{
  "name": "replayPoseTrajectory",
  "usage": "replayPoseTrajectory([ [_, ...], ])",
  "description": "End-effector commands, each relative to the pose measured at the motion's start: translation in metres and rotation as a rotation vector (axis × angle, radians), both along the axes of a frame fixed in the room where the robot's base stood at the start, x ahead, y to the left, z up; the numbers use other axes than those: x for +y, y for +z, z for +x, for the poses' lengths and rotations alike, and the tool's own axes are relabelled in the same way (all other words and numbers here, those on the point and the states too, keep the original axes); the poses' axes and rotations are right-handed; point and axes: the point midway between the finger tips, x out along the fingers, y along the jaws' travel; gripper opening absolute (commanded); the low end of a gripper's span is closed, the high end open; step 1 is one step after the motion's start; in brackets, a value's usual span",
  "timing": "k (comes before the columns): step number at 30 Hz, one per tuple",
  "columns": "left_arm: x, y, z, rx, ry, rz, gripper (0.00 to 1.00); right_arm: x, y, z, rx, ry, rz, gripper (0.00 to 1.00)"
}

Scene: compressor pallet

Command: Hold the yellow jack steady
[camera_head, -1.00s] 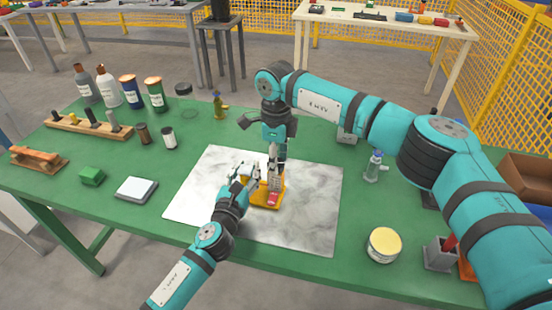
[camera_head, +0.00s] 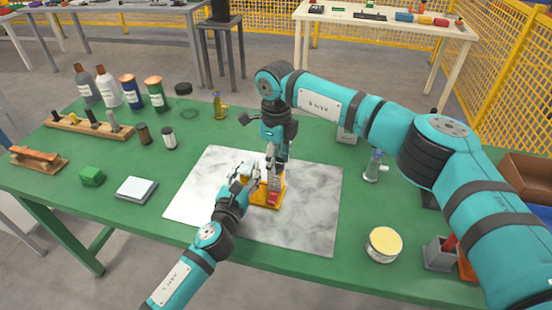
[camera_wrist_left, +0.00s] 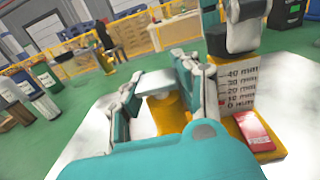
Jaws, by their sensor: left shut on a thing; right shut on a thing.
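The yellow jack (camera_head: 266,204) stands on the grey-white marbled mat (camera_head: 310,215). My left gripper (camera_head: 243,180) is shut on the jack; in the left wrist view its fingers (camera_wrist_left: 160,95) flank the jack's yellow body (camera_wrist_left: 172,118), below a light plate. A white millimetre scale (camera_wrist_left: 238,85) and a red block (camera_wrist_left: 254,130) are at the jack's right side. My right gripper (camera_head: 275,165) points down over the jack, shut on a part at the scale; its fingers hide exactly what.
Several bottles and jars (camera_head: 107,88) stand at the back left. A yellow-lidded tin (camera_head: 384,244) and a small clear bottle (camera_head: 375,167) stand to the right.

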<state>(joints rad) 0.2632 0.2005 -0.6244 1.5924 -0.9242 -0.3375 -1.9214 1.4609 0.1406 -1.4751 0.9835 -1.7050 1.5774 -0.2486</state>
Motion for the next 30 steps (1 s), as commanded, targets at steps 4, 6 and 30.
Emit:
replayPoseTrajectory([
  [4, 0.0037, -0.0110, -0.0011, 0.020, 0.009, 0.007, 0.00, -0.0038, 0.0013, 0.0026, -0.006, -0.033, -0.004, 0.09],
  [6, 0.0037, -0.0110, -0.0012, 0.020, 0.008, 0.007, 0.00, -0.0038, 0.0014, 0.0027, -0.006, -0.046, -0.004, 0.09],
  [30, 0.0035, -0.0111, -0.0012, 0.020, 0.008, 0.007, 0.00, -0.0038, 0.0016, 0.0030, -0.007, -0.179, -0.004, 0.09],
])
